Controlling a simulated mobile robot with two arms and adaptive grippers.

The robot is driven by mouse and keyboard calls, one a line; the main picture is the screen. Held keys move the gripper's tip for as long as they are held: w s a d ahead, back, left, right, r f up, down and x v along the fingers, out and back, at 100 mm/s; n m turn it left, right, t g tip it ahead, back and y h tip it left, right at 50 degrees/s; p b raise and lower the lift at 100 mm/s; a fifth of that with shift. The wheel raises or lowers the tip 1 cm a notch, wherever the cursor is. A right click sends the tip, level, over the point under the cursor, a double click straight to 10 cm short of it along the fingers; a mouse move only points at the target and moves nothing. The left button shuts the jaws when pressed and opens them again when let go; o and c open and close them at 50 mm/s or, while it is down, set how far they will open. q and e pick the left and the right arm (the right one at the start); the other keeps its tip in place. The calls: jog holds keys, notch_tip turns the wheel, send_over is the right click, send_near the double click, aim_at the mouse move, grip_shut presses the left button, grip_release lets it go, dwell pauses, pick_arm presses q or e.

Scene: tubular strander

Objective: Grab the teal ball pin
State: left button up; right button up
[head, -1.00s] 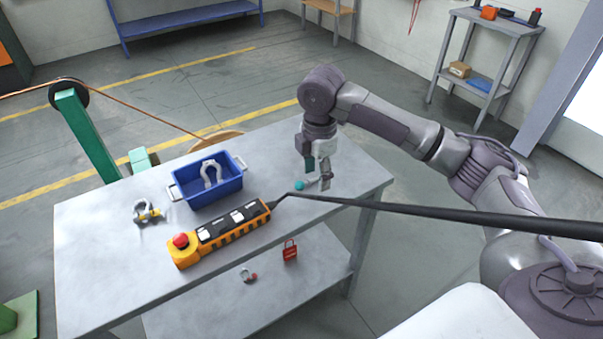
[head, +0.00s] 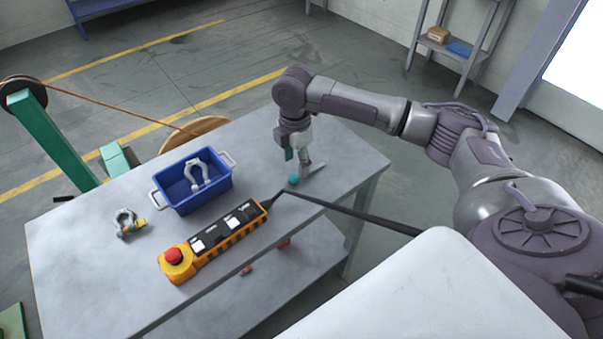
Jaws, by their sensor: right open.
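The teal ball pin shows in the head view as a small teal ball (head: 293,180) on the grey table (head: 120,262), near its right end. A thin grey piece beside the ball, partly behind my fingers, may be its shank. My right gripper (head: 298,166) points down just above and behind the ball. It is open, and nothing is visibly held between its fingers. I cannot tell whether a finger touches the pin. My left gripper is out of view.
A blue bin (head: 208,198) holding a grey shackle (head: 196,175) stands left of the pin. A yellow control pendant (head: 213,240) with a red button and black cable lies in front. Another shackle (head: 126,222) lies at the left. A lower shelf (head: 290,275) is below.

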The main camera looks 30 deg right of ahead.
aim_at(294, 176)
jog(key=shift+f, duration=0.3)
jog(key=f, duration=0.2)
jog(key=f+p, duration=0.1)
jog(key=shift+a+f, duration=0.25)
jog(key=shift+f, duration=0.6)
jog(key=shift+c, duration=1)
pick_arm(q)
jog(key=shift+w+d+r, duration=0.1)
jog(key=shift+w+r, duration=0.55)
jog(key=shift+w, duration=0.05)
pick_arm(e)
grip_shut()
